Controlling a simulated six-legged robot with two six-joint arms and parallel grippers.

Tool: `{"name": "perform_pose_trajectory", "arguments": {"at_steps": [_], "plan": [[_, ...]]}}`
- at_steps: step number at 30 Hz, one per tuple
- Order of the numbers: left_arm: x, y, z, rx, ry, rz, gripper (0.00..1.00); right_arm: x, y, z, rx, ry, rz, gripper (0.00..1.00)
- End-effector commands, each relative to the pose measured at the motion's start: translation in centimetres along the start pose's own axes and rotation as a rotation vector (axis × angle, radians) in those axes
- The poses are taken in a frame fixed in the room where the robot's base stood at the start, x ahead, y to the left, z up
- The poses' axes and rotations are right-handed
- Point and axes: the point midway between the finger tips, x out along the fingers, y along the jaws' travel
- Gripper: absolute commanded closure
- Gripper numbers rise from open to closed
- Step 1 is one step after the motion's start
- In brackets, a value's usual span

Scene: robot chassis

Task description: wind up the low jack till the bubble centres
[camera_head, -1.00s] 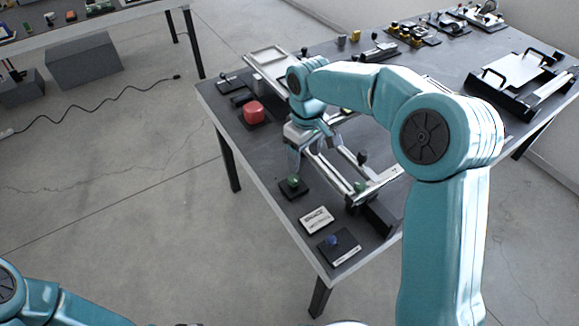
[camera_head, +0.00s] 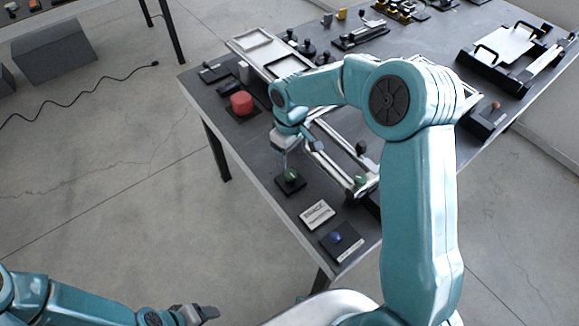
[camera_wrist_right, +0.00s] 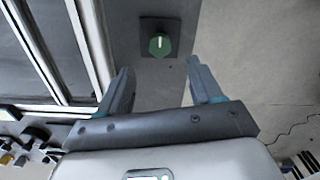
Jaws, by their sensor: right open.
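A green knob (camera_head: 291,174) with a pale line on its top stands on a small dark square plate (camera_head: 290,184) near the table's front edge. It also shows in the right wrist view (camera_wrist_right: 159,45). My right gripper (camera_head: 300,158) is open and empty above it; in the wrist view the knob lies just beyond and between the fingertips (camera_wrist_right: 157,66). A pale metal frame (camera_head: 335,165) lies beside the knob. A small green piece (camera_head: 361,180), possibly the bubble, sits at its near corner, too small to read. My left gripper (camera_head: 200,313) is low at the bottom, away from the table.
A blue knob (camera_head: 335,238) on a dark plate and a white printed card (camera_head: 318,214) lie toward the near corner. A black tray (camera_head: 505,58) with handles sits at the right. The floor left of the table is mostly clear.

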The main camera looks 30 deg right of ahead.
Motion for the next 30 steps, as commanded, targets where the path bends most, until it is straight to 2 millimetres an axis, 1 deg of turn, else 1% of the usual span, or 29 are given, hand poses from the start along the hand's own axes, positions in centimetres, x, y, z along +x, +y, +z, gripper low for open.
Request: {"name": "perform_pose_trajectory", "arguments": {"at_steps": [1,3,6,10,15,23,24,26,27,28,30], "plan": [[-0.3,0.1,0.0,0.0,0.0,0.0,0.35,1.2,0.0,0.1,0.0,-0.006,-0.003,0.35],[-0.5,0.2,0.0,0.0,0.0,0.0,0.35,2.7,0.0,0.1,-0.001,-0.004,-0.002,0.35],[-0.7,0.2,0.0,0.0,0.0,0.0,0.35,4.7,0.1,0.0,0.001,-0.004,-0.002,0.35],[-0.9,0.3,0.0,0.0,0.0,0.0,0.35,6.5,0.1,-0.1,0.001,-0.002,-0.001,0.35],[-1.0,0.4,0.0,0.0,0.0,0.0,0.35,7.7,0.2,-0.3,0.0,0.0,0.0,0.35],[-1.0,0.3,0.0,0.0,0.0,0.0,0.35,7.8,0.2,-0.4,0.001,0.001,0.001,0.35],[-1.0,0.3,0.0,0.0,0.0,0.0,0.35,7.8,0.2,-0.4,0.001,0.001,0.001,0.48],[-1.0,0.3,0.0,0.0,0.0,0.0,0.35,7.8,0.2,-0.4,0.001,0.001,0.001,0.68],[-1.0,0.3,0.0,0.0,0.0,0.0,0.35,7.8,0.2,-0.4,0.001,0.0,0.0,0.81],[-1.0,0.3,0.0,0.0,0.0,0.0,0.35,7.8,0.2,-0.4,0.001,0.001,0.0,0.9],[-1.0,0.3,0.0,0.0,0.0,0.0,0.35,7.8,0.2,-0.4,0.0,0.001,0.0,0.91]]}}
